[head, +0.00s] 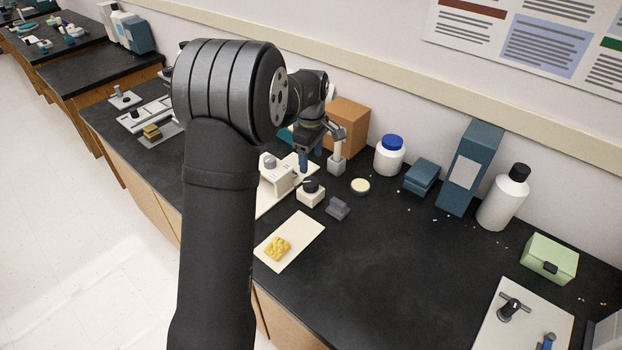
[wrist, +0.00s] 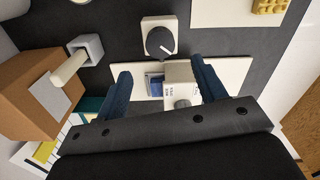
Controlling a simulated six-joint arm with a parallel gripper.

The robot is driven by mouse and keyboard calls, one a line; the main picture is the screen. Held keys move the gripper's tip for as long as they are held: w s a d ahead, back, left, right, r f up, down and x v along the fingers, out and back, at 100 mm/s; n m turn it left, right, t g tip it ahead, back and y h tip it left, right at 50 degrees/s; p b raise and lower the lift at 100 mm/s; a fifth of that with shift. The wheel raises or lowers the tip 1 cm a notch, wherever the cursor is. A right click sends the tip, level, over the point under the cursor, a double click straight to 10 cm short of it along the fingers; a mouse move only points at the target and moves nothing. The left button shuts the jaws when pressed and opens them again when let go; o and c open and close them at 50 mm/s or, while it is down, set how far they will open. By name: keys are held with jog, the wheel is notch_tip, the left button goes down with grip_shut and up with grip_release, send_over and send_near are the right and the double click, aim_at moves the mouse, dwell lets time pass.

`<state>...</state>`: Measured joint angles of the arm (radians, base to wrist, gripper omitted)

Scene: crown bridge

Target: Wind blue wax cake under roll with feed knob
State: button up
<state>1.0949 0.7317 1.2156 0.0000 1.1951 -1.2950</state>
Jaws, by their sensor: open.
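A white machine (head: 277,178) stands on a pale base board, with a grey knob (head: 268,161) on top. In the wrist view the machine (wrist: 180,72) lies between my fingers, and its grey round knob (wrist: 182,103) shows near the palm. A blue piece (wrist: 155,84) sits at its left side; I cannot tell if it is the wax cake. The roll is not clear. A separate cream box with a black pointer dial (wrist: 161,42) stands beyond the fingertips; it also shows in the head view (head: 311,190). My gripper (wrist: 160,75) is open and empty above the machine.
A yellow waffle-like block (head: 277,248) lies on a cream card (head: 296,238). A grey block (head: 338,208), a round cream dish (head: 360,186), a grey holder with a pale rod (head: 337,164) and a brown box (head: 347,126) are close by.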

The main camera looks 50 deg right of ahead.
aim_at(311, 181)
notch_tip(311, 181, down, 9)
jog(key=shift+r, duration=0.1)
dwell(0.3)
jog(key=c, duration=1)
